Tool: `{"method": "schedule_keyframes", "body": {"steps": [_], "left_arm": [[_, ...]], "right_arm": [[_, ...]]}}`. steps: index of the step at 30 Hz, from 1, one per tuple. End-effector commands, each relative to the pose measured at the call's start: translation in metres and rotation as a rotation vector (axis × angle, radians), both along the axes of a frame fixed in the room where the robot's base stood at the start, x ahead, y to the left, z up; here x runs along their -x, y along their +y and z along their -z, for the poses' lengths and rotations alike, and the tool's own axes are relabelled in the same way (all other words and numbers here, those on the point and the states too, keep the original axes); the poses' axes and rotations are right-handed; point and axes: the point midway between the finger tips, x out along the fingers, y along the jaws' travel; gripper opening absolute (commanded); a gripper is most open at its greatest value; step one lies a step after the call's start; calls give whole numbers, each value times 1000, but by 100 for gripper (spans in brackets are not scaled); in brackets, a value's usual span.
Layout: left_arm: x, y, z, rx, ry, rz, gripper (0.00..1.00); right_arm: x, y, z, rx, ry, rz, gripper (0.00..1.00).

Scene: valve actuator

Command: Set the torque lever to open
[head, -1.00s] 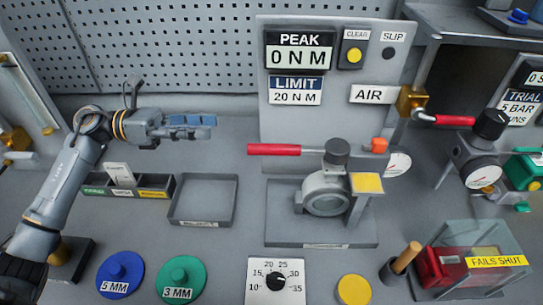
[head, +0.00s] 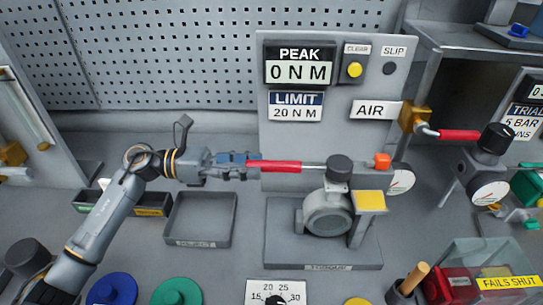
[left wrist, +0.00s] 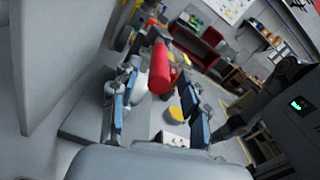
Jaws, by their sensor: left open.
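The torque lever has a red handle (head: 280,167) and points left from the dark-capped grey valve body (head: 327,213). The valve stands on a grey base plate (head: 290,250). My left gripper (head: 246,163) is at the handle's free left end, with its blue-padded fingers open. In the left wrist view, the red handle (left wrist: 160,70) shows between the two spread fingers (left wrist: 157,100), end towards the camera. I cannot tell whether either finger touches it. My right gripper is not in view.
The PEAK display (head: 299,67) reads 0 N M on a grey panel behind the lever. A yellow block (head: 370,201) and gauge (head: 401,180) sit right of the valve. A red AIR lever (head: 458,135) is farther right.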

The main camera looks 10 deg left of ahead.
Motion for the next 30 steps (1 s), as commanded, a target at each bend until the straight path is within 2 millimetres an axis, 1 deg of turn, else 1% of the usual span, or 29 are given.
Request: {"method": "schedule_keyframes", "body": {"steps": [1, 3, 6, 9, 13, 20, 23, 24, 27, 30], "left_arm": [[-2, -10, -5, 3, 0, 0, 45], [-4, -22, -4, 3, 0, 1, 45], [-7, -35, -3, 2, 1, -1, 45], [-9, -43, -2, 2, 0, -1, 45], [-10, -47, 0, 0, -1, 0, 45], [-10, -48, 1, 0, -1, -1, 45], [-10, -47, 1, 0, 0, -1, 27], [-10, -47, 1, 0, 0, -1, 19], [-10, -47, 1, 0, 0, -1, 0], [-10, -47, 1, 0, 0, -1, 0]], "right_arm": [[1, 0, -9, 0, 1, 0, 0], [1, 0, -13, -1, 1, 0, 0], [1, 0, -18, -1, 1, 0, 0], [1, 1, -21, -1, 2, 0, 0], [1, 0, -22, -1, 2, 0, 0], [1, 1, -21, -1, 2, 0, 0], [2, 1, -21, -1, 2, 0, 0], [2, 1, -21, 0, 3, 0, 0], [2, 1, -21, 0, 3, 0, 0], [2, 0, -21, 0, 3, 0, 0]]}}
